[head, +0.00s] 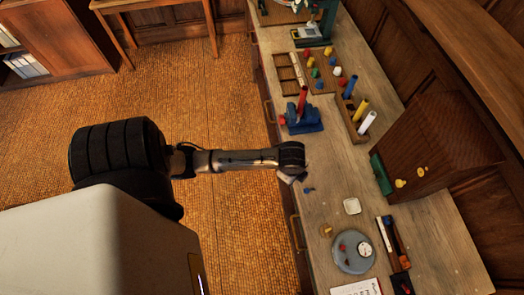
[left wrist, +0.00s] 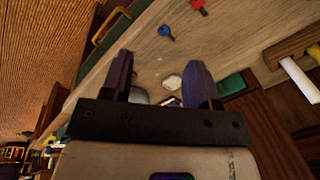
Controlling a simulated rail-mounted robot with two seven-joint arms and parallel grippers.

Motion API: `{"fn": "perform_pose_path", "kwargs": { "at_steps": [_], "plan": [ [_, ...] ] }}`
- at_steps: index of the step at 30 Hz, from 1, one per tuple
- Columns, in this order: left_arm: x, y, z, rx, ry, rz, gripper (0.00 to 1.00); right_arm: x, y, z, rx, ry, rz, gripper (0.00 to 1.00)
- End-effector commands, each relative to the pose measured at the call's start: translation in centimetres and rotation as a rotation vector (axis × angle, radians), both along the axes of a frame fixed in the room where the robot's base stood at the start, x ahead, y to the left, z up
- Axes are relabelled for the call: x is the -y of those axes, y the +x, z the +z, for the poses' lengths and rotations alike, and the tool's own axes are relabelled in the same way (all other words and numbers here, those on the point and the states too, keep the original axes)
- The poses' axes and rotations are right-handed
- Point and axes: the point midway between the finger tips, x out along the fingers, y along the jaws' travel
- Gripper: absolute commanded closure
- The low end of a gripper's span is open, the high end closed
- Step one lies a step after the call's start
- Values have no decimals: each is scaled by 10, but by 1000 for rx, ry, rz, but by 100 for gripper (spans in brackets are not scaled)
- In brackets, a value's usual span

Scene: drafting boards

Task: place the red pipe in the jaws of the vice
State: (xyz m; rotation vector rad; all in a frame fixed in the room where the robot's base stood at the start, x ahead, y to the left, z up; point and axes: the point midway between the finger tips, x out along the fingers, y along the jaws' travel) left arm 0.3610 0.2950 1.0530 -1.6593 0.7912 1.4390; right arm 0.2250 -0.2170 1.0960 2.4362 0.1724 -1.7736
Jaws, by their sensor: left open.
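The red pipe (head: 302,97) stands nearly upright at the blue vice (head: 306,121) on the workbench. Its lower end meets the top of the vice and appears to be between the jaws, though the jaw faces are too small to see clearly. My left gripper (head: 289,179) is over the near edge of the bench, apart from the vice and pipe. In the left wrist view, its two fingers (left wrist: 160,82) are spread with nothing held between them. My right gripper is not in view.
A wooden rack (head: 353,117) behind the vice holds blue, yellow and white pipes. A small blue item (head: 308,190) lies on the bench near my left gripper. A white dish (head: 351,206) and grey round tray (head: 343,265) are nearer. A wooden cabinet (head: 437,150) stands behind.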

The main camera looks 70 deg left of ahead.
Motion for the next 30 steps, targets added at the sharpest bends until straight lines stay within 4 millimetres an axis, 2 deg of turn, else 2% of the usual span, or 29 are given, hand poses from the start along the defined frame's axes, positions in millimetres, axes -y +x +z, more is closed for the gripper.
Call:
{"fn": "perform_pose_path", "kwargs": {
  "at_steps": [1, 4, 9, 12, 18, 30],
  "plan": [
    [23, -26, -2, 18, -50, 97, 45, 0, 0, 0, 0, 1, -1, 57],
    [51, -64, 5, 60, -122, 312, 45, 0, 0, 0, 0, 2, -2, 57],
    [73, -109, 25, 110, -209, 619, 45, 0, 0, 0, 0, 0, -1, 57],
    [77, -124, 34, 130, -238, 741, 45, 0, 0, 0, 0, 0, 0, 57],
    [79, -136, 43, 146, -258, 844, 45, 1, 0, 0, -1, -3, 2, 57],
    [79, -136, 43, 146, -260, 847, 45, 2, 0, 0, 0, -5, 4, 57]
  ]
}}
